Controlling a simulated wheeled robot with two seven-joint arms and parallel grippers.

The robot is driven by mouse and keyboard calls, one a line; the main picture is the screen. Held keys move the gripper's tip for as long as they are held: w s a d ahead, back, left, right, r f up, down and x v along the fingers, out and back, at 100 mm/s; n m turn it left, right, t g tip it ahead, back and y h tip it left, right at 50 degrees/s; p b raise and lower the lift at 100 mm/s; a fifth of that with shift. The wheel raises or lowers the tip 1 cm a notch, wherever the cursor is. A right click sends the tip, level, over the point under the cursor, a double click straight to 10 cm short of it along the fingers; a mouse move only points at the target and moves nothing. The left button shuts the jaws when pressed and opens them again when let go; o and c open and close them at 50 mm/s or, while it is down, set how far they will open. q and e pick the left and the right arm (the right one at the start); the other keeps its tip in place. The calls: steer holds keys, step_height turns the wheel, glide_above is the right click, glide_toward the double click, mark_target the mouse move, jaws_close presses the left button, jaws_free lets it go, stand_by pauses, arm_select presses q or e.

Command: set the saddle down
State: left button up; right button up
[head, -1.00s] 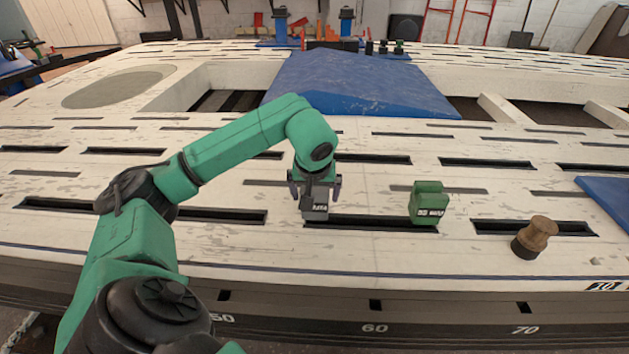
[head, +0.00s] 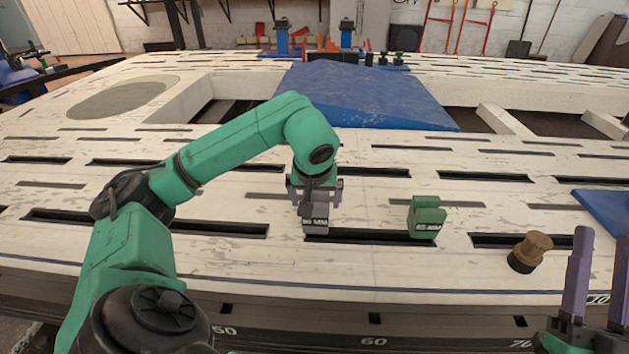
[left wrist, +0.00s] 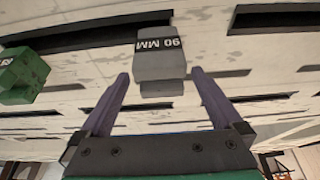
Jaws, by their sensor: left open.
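The grey saddle (head: 315,219), labelled 90 MM, stands at the left end of a dark slot in the pale bench top (head: 420,275). In the left wrist view the grey saddle (left wrist: 160,63) lies just ahead of and partly between the fingertips, with a gap on each side. My left gripper (head: 315,193) is open just above and behind it. A green saddle-like block (head: 426,218) with a label stands at the slot's right end. My right gripper (head: 603,236) is open and empty at the bottom right.
A wooden knob with a dark base (head: 531,250) stands right of the green block, near the right gripper. A blue wedge (head: 360,98) lies behind. Another blue piece (head: 610,212) lies at the right edge. Bench top in front of the slot is clear.

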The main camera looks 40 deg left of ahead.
step_height(320, 180, down, 16)
steer(key=a+m+g+h+p, duration=0.1)
steer(key=a+g+h+p, duration=0.1)
steer(key=g, duration=0.3)
arm_select(q)
steer(key=p+v, duration=0.1)
steer(key=v, duration=0.5)
steer(key=shift+r, duration=0.35)
arm_select(e)
steer(key=s+f+g, duration=0.3)
steer(key=f, duration=0.5)
steer(key=s+a+f+m+g+h, duration=0.1)
steer(key=s+f, duration=0.3)
steer(key=f, duration=0.4)
steer(key=shift+s+f+g, duration=0.2)
steer(key=shift+s+g, duration=0.1)
steer(key=shift+g, duration=0.6)
arm_select(q)
steer(key=shift+s+d, duration=0.1)
steer(key=shift+s, duration=0.1)
arm_select(e)
steer(key=shift+a, duration=0.1)
